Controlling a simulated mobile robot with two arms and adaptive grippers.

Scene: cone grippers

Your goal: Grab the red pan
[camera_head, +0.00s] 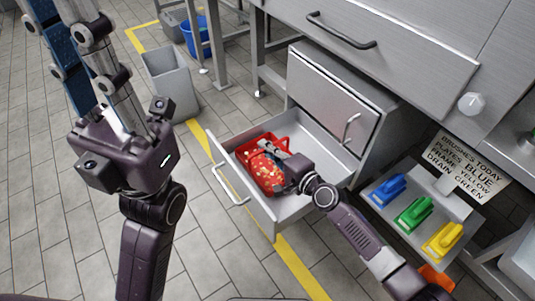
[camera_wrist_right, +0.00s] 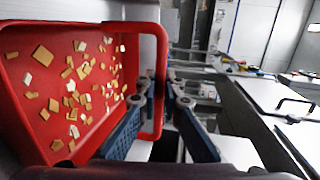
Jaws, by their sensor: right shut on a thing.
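The red pan (camera_head: 251,171) lies inside the open drawer, with many tan and whitish bits in it. In the right wrist view the pan (camera_wrist_right: 122,27) fills the left side, and its looped red handle faces my fingers. My right gripper (camera_head: 272,150) is over the pan in the drawer. In the wrist view its blue-padded fingers (camera_wrist_right: 160,106) are shut on the pan's handle bar. My left gripper (camera_head: 68,22) is raised at the left, away from the pan, and empty as far as it shows. Its fingertips run up to the frame's top edge, so its opening is unclear.
The drawer (camera_head: 225,170) stands out from a steel cabinet (camera_head: 335,92). Blue, green and yellow brushes (camera_head: 414,213) lie on a rack at the right, beside a written sign (camera_head: 466,165). A grey bin (camera_head: 170,80) stands behind. Tiled floor at the front left is clear.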

